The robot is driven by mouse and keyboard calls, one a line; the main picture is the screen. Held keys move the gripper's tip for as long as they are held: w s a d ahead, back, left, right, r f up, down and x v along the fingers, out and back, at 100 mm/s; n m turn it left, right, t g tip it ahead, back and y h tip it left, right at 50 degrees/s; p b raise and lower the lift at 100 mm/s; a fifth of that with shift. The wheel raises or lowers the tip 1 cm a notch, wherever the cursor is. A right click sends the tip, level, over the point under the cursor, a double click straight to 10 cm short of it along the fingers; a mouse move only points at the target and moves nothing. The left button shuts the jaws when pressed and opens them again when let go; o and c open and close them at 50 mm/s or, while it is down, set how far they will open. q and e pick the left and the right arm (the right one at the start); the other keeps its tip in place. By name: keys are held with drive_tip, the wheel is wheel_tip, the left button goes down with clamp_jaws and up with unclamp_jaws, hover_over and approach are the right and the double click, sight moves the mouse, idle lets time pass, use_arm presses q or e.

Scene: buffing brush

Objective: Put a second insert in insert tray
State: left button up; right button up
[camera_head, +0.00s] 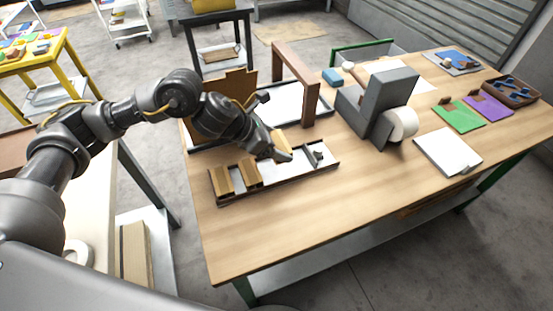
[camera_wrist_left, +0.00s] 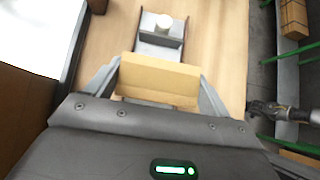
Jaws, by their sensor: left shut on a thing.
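The insert tray (camera_head: 290,181) is a long, shallow, dark-rimmed tray near the table's left front. Two tan inserts, one at the left end (camera_head: 220,181) and one beside it (camera_head: 249,172), stand in its left part. My left gripper (camera_head: 283,153) is at the tray's middle, shut on a tan insert (camera_head: 279,139). In the left wrist view this insert (camera_wrist_left: 160,75) spans between the fingers. The head view does not show clearly whether it touches the tray. My right gripper (camera_wrist_left: 262,108) appears small and dark at the wrist view's right edge; its jaws are unclear.
A grey bracket (camera_head: 316,155) sits at the tray's right end. A brown frame (camera_head: 308,85) stands behind the tray, and a grey block with a white roll (camera_head: 402,123) stands to its right. The table front is clear.

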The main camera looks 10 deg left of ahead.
use_arm(q)
drive_tip(key=shift+f, duration=2.9)
use_arm(e)
drive_tip(key=shift+w+r, duration=0.15)
drive_tip(key=shift+w, duration=0.35)
drive_tip(key=shift+d, duration=0.1)
use_arm(q)
drive_tip(key=shift+f+b, duration=0.3)
use_arm(e)
drive_tip(key=shift+f, duration=0.4)
